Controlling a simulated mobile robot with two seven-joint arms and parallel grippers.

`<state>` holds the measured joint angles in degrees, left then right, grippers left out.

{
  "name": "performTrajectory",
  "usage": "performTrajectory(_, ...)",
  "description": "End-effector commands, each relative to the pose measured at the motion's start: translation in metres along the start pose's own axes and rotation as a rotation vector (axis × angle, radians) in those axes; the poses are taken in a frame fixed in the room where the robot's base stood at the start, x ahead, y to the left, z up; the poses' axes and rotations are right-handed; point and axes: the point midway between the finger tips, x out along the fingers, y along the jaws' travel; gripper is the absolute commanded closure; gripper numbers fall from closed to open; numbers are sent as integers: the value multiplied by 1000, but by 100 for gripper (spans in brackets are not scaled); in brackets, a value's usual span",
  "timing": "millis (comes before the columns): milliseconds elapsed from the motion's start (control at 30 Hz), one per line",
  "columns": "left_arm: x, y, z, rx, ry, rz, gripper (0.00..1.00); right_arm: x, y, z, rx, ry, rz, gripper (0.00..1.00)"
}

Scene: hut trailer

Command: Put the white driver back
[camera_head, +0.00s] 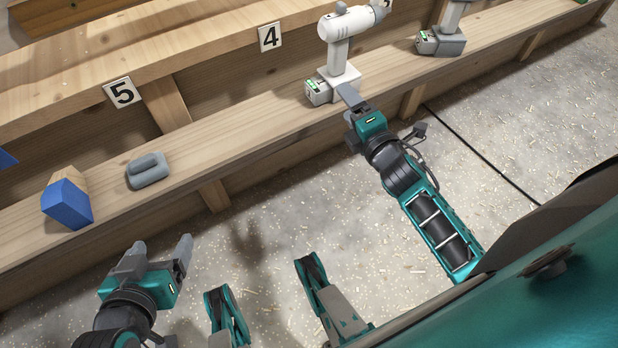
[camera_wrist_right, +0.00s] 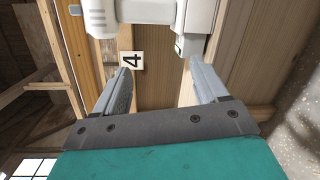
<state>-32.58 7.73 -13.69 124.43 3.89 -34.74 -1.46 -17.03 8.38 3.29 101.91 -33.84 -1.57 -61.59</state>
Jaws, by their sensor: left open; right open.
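In the right wrist view the driver (camera_wrist_right: 148,11) shows at the top edge, beyond the open fingertips (camera_wrist_right: 158,68), with nothing between the fingers. Whether a finger touches the driver cannot be told. My left gripper (camera_head: 162,250) is open and empty over the floor, in front of the shelf.
A grey-and-white tool (camera_head: 440,42) stands to the right on the same shelf (camera_head: 230,130). A grey object (camera_head: 147,170) and a blue-and-wood block (camera_head: 68,200) lie to the left. The number 5 label (camera_head: 122,92) marks a bay with bare shelf beside it.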

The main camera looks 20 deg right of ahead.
Motion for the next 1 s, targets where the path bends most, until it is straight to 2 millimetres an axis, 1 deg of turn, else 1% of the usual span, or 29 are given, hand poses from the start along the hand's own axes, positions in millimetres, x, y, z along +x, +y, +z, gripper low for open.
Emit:
performTrajectory(33, 0, 0, 0, 0, 1, 0, 21, -13, -1, -17, 218, 12, -50, 28)
performTrajectory(67, 0, 0, 0, 0, 1, 0, 21, -20, -2, -27, 354, 18, -84, 28)
performTrajectory(100, 0, 0, 0, 0, 1, 0, 21, -31, -4, -41, 535, 23, -135, 28)
performTrajectory(167, 0, 0, 0, 0, 1, -1, 21, -47, -6, -63, 795, 26, -221, 28)
performTrajectory(200, 0, 0, -1, 0, 1, -1, 21, -58, -7, -78, 956, 26, -283, 28)
performTrajectory(300, 0, 0, -1, 0, 2, -1, 21, -86, -7, -113, 1296, 14, -436, 28)
performTrajectory(400, 0, -1, -1, 0, 2, -1, 21, -109, -4, -139, 1531, -7, -564, 28)
performTrajectory(500, 0, -1, -1, 0, 2, -1, 21, -122, -1, -154, 1662, -26, -645, 28)
performTrajectory(600, 0, -1, -1, 0, 3, -2, 21, -128, -1, -159, 1712, -36, -678, 28)
performTrajectory(867, 0, -1, -2, 0, 2, -2, 21, -128, 0, -159, 1714, -37, -678, 28)
performTrajectory(967, -6, 0, -10, 1, 2, -3, 21, -128, 8, -156, 1712, -41, -676, 28)
performTrajectory(1000, -10, 0, -16, 1, 3, -4, 21, -129, 14, -153, 1711, -44, -673, 28)
